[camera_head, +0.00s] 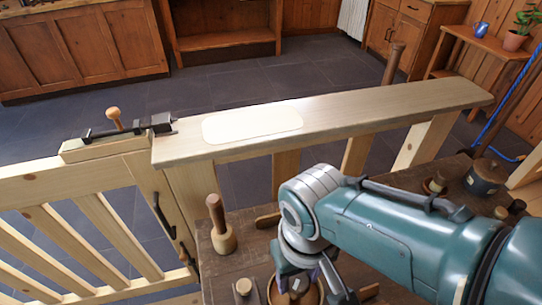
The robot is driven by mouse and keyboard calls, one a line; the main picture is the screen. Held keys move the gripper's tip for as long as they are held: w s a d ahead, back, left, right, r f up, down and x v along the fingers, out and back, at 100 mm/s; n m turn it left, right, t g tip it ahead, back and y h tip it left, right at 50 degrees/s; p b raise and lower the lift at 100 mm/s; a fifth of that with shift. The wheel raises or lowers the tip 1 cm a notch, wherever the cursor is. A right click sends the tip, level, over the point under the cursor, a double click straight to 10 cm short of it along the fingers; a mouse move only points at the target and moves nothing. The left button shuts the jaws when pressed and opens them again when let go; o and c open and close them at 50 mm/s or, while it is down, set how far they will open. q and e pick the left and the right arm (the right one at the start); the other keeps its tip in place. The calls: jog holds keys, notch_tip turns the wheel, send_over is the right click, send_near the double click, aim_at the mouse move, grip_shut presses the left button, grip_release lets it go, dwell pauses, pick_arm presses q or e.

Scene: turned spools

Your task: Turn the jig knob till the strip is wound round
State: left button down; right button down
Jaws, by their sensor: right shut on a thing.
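My right gripper (305,284) comes in from the lower right and points down at the bottom edge of the view. It is shut on what looks like the jig knob (298,285), a small wooden piece over a round wooden part. My fingers and the frame edge hide much of the knob and jig. I cannot make out the strip or how far it goes round. My left gripper is not in view.
The dark bench holds a wooden mallet (218,228), a small peg (243,287) and a dark lidded pot (485,177). A pale wooden rail (370,105) with a white pad (252,123) runs behind it. A slatted gate (75,210) stands at the left.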

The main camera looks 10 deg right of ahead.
jog(key=shift+c, duration=1.5)
grip_release()
notch_tip(320, 180, up, 9)
jog(key=p, duration=0.6)
jog(key=shift+f, duration=0.1)
jog(key=shift+r+p, duration=0.4)
jog(key=shift+r, duration=0.2)
jog(key=shift+s, duration=0.15)
jog(key=s+d+r+n+t, duration=0.1)
jog(key=s+d+r+t, duration=0.1)
jog(key=s+d+r, duration=0.35)
jog(key=s+d+r+t, duration=0.25)
jog(key=s+r, duration=0.35)
jog(key=r, duration=0.3)
notch_tip(320, 180, up, 30)
jog(key=p, duration=2.9)
jog(key=shift+d+f+g+p, duration=0.15)
jog(key=shift+d+g+p, duration=0.1)
jog(key=shift+g+p, duration=0.15)
